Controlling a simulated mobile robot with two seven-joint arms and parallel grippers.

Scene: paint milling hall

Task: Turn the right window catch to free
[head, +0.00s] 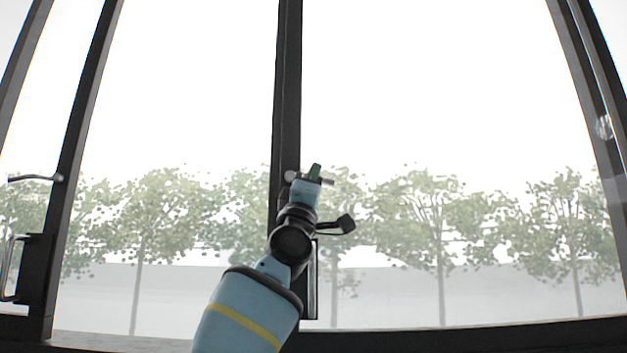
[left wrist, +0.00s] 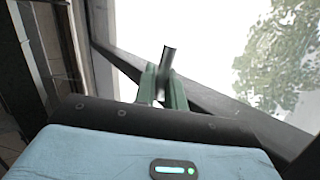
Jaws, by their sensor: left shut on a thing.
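The right window catch (head: 291,176) is on the dark middle upright of the window in the head view. Its round pivot shows at the left of my gripper, and a thin lever runs to the right, partly hidden by my fingers. My left gripper (head: 315,174) is shut on this lever. In the left wrist view, the dark rod-like lever (left wrist: 167,60) stands between the green fingers of my left gripper (left wrist: 163,88), its end sticking out beyond them. My right gripper is not in view.
A second catch (head: 57,178) sits on the left upright, its lever pointing left. A dark pull handle (head: 12,268) is at the lower left; another dark frame part (head: 314,285) is partly behind my left arm. Glass panes fill the view, with trees outside.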

